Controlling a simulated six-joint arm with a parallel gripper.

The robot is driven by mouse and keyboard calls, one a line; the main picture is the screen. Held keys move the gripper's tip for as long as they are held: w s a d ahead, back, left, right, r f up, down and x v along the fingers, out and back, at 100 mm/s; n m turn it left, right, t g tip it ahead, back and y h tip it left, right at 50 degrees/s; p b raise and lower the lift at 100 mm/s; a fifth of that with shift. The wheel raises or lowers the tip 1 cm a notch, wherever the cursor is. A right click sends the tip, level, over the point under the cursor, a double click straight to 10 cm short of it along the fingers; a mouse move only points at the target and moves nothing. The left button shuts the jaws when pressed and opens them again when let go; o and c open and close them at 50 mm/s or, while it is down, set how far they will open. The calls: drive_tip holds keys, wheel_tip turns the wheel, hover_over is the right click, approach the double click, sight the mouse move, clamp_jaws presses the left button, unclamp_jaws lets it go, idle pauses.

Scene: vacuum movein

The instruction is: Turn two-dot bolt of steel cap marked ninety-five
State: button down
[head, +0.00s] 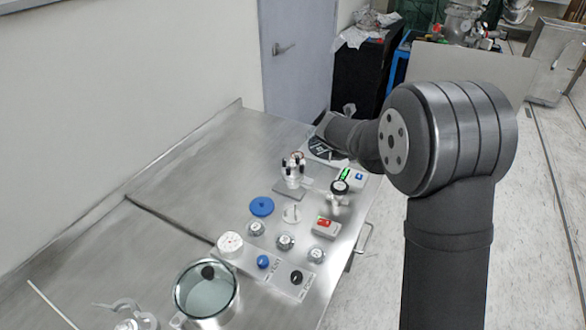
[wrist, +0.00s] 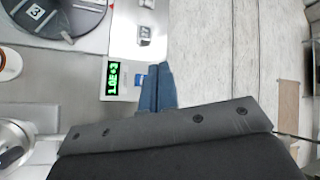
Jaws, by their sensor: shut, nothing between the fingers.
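Several round steel caps stand on the bench in the head view: a left one (head: 256,228), a middle one (head: 285,241) and a right one (head: 316,254). Their numbers and any dots on bolts are too small to read, so I cannot tell which is marked ninety-five. My gripper (wrist: 157,86) is shut and empty in the wrist view, its blue fingers together beside the box with the green display (wrist: 112,78) and blue button. In the head view my own arm hides the fingers. No cap marked ninety-five can be made out in the wrist view.
A dark disc (wrist: 62,14) with numbered tags lies at the wrist view's upper left. In the head view, a manifold with black knobs (head: 293,172), a red-switch box (head: 325,227), a blue disc (head: 261,206) and a glass pot (head: 207,292) stand around.

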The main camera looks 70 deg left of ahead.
drive_tip(key=c, duration=2.2)
unclamp_jaws()
drive_tip(key=c, duration=1.8)
unclamp_jaws()
drive_tip(key=o, duration=0.4)
drive_tip(key=shift+w+r+m, duration=0.1)
drive_tip(key=shift+r+m, duration=0.05)
drive_tip(key=shift+m, duration=0.35)
drive_tip(key=shift+c, duration=0.2)
drive_tip(key=m+h, duration=0.1)
drive_tip(key=m, duration=0.1)
wheel_tip(320, 180, up, 13)
drive_tip(key=m+g+h, duration=0.3)
drive_tip(key=m+g, duration=0.8)
drive_tip(key=g, duration=0.2)
hover_over(289, 167)
drive_tip(key=w, duration=0.7)
drive_tip(key=x, duration=1.7)
drive_tip(key=shift+w+d+f, duration=0.1)
drive_tip(key=shift+w+f, duration=0.05)
drive_tip(key=shift+f, duration=0.1)
clamp_jaws()
